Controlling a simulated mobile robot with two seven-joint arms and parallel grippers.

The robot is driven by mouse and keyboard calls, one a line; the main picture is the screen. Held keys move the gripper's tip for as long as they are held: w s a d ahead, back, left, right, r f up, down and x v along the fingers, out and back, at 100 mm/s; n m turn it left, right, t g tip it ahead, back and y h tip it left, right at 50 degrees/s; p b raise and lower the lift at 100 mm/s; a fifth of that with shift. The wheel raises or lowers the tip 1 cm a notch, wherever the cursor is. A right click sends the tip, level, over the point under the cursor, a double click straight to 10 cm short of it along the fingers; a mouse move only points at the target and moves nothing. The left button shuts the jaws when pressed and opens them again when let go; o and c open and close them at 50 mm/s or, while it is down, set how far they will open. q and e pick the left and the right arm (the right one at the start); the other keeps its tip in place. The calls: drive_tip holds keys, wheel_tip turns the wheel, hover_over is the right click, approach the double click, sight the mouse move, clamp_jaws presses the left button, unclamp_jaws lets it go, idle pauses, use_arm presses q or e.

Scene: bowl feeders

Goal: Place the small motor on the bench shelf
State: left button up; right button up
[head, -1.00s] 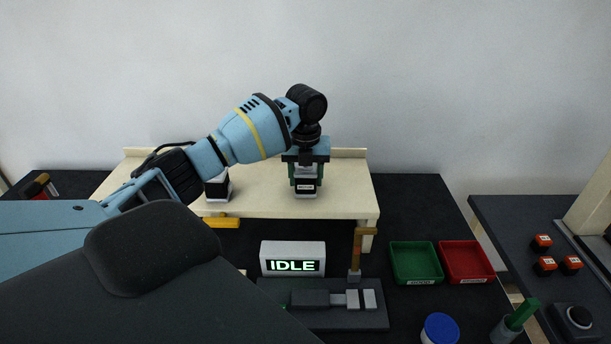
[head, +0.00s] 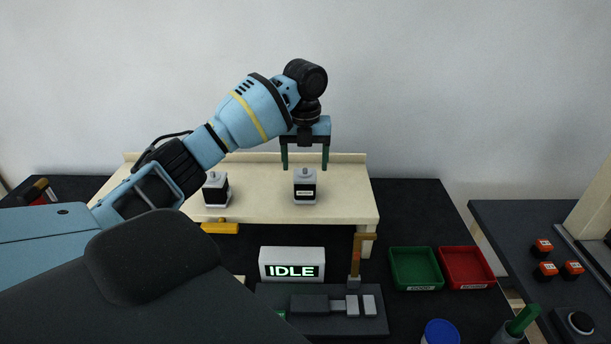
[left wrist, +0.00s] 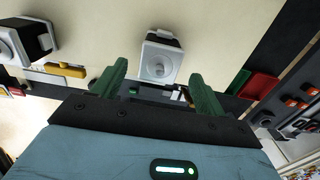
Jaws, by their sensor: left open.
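A small motor (head: 305,186), white with a black band and a label, stands upright on the cream bench shelf (head: 262,190). A second similar motor (head: 216,189) stands on the shelf to its left. My left gripper (head: 305,168) is open and empty above and behind the labelled motor, its green fingers apart from it. In the left wrist view the labelled motor (left wrist: 160,58) shows beyond and between the open fingers (left wrist: 158,72), and the other motor (left wrist: 27,39) is at the upper left. My right gripper is not in view.
Below the shelf are an IDLE display (head: 292,264), a dark fixture (head: 318,323), a green bin (head: 416,268) and a red bin (head: 466,267). A yellow-handled tool (head: 220,228) lies near the shelf's front edge. The shelf's right end is clear.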

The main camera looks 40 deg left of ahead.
use_arm(q)
wheel_tip(320, 180, up, 6)
drive_tip(key=shift+f, duration=0.15)
drive_tip(key=shift+f, duration=0.1)
